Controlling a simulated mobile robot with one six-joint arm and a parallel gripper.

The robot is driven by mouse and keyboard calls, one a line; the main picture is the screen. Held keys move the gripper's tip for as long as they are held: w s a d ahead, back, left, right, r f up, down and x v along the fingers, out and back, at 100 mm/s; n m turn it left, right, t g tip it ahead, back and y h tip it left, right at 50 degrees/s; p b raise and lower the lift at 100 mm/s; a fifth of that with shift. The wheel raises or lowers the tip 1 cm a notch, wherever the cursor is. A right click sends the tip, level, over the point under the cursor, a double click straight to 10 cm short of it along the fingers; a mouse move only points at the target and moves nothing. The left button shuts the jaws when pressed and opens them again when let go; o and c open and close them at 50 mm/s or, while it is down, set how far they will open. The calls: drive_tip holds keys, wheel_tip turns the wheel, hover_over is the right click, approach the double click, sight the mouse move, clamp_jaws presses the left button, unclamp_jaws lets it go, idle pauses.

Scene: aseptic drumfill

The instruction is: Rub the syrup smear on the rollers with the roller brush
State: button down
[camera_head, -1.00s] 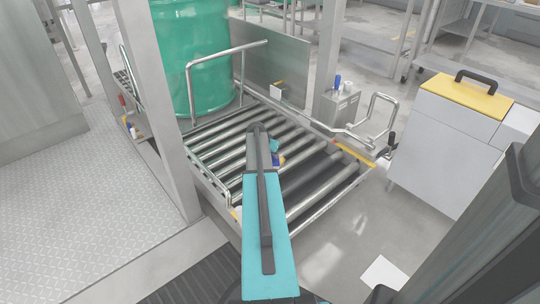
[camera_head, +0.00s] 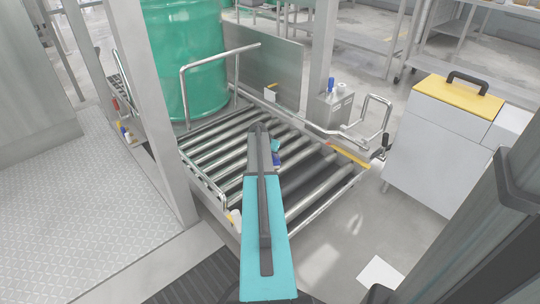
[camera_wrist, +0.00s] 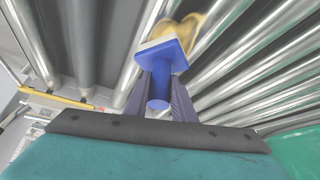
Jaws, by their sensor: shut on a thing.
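The roller brush (camera_wrist: 160,60) has a blue handle and block with a pale bristle edge. My gripper (camera_wrist: 162,92) is shut on its handle in the wrist view. The syrup smear (camera_wrist: 189,24) is an amber patch on the metal rollers, just beyond the brush head and partly hidden by it. I cannot tell whether the bristles touch the smear. In the head view my arm covers most of the gripper, and a bit of the blue brush (camera_head: 277,160) shows beside it above the rollers. The smear cannot be made out there.
The roller conveyor (camera_head: 318,205) has a bent rail (camera_head: 187,90) on its left and a yellow strip (camera_head: 348,153) at its right edge. A green drum (camera_head: 187,60) stands at the back. A grey post (camera_head: 150,110) is close on the left. A yellow-topped cabinet (camera_head: 440,130) stands right.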

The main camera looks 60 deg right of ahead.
drive_tip(key=shift+d, duration=0.15)
drive_tip(key=shift+s+d+p, duration=0.25)
drive_tip(key=shift+s+d, duration=0.05)
drive_tip(key=shift+d, duration=0.55)
drive_tip(key=shift+s+d+p, duration=0.25)
drive_tip(key=shift+s+d, duration=0.05)
drive_tip(key=shift+d, duration=0.55)
drive_tip(key=shift+s+d+p, duration=0.25)
drive_tip(key=shift+s+d, duration=0.1)
drive_tip(key=shift+d, duration=0.55)
drive_tip(key=shift+s+d+p, duration=0.2)
drive_tip(key=shift+s+d, duration=0.1)
drive_tip(key=shift+d, duration=0.6)
drive_tip(key=shift+a, duration=0.1)
drive_tip(key=shift+w+a+p, duration=0.15)
drive_tip(key=shift+w+a, duration=0.2)
drive_tip(key=shift+a, duration=0.55)
drive_tip(key=shift+w+a+p, duration=0.15)
drive_tip(key=shift+w+a, duration=0.15)
drive_tip(key=shift+a, duration=0.55)
drive_tip(key=shift+a, duration=0.1)
drive_tip(key=shift+w+a, duration=0.3)
drive_tip(key=shift+a, duration=0.55)
drive_tip(key=shift+w+a, duration=0.3)
drive_tip(key=shift+a, duration=0.55)
